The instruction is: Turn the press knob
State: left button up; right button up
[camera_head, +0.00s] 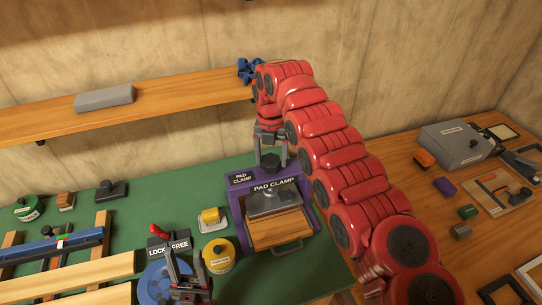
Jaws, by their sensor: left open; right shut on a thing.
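The press is a purple unit marked PAD CLAMP (238,207) on the green bench top. Its dark knob (271,161) stands on top at the back. My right gripper (271,150) comes down on the knob from above and is shut on it, with a grey finger at either side. Below the knob, a grey pad (272,201) lies over a wooden block (281,228) in the press. My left gripper (187,268) is low in the picture, in front of the press and to its left, open and apart from the knob.
A blue disc (155,284) lies by that gripper. A wooden shelf (170,103) runs behind. A wooden bench (415,178) with several items is on the right.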

aim_at(270, 159)
jog(key=shift+w+r+n, duration=0.15)
jog(key=shift+n, duration=1.95)
jog(key=o, duration=1.3)
jog(key=shift+c, duration=0.2)
jog(key=shift+r, duration=0.3)
notch_tip(270, 159, up, 6)
jog(key=shift+a+f+p, duration=0.1)
jog(key=shift+a+p, duration=0.05)
jog(key=shift+p, duration=0.65)
notch_tip(270, 159, up, 11)
jog(key=p, duration=1)
jog(key=shift+d+p, duration=0.2)
jog(key=shift+p, duration=0.2)
jog(key=shift+f, duration=0.15)
